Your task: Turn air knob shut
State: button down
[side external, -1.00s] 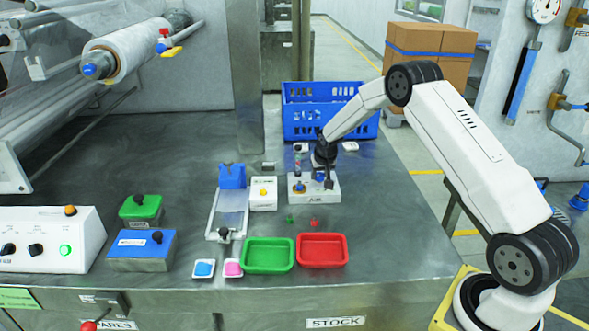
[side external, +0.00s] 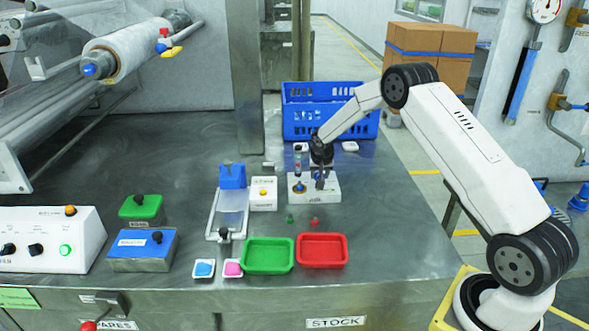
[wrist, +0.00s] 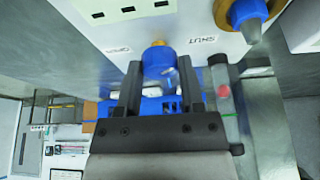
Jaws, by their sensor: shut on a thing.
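The white air box (side external: 325,190) stands on the bench below my wrist. It fills the upper part of the wrist view (wrist: 170,22), where a dark "SHUT" label and another label flank a small blue knob (wrist: 158,60) with a brass base. My gripper (wrist: 159,80) has one finger on each side of this knob and is shut on it. In the side view my gripper (side external: 321,180) points down at the right part of the box, and its fingers hide the gripped knob. Which label the knob points to cannot be told.
A larger blue knob with a brass ring (wrist: 245,12) sits on the same box. A clear tube with a red part (side external: 298,160) stands close to the left of my wrist. A blue crate (side external: 300,128) is behind. Green (side external: 244,262) and red (side external: 346,262) trays lie in front.

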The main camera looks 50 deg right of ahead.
jog(key=m, duration=0.2)
jog(key=m+g, duration=0.1)
jog(key=m, duration=0.1)
jog(key=shift+w+a+m+g+h, duration=0.1)
jog(key=shift+w+m+g+h, duration=0.05)
jog(key=shift+m+g+h, duration=0.2)
jog(key=shift+w+m+g, duration=0.1)
jog(key=shift+m+g, duration=0.55)
jog(key=shift+m, duration=1.2)
jog(key=shift+c, duration=1.1)
grip_release()
jog(key=shift+r+h, duration=0.1)
jog(key=shift+h, duration=0.15)
jog(key=v, duration=0.7)
jog(key=shift+r, duration=0.3)
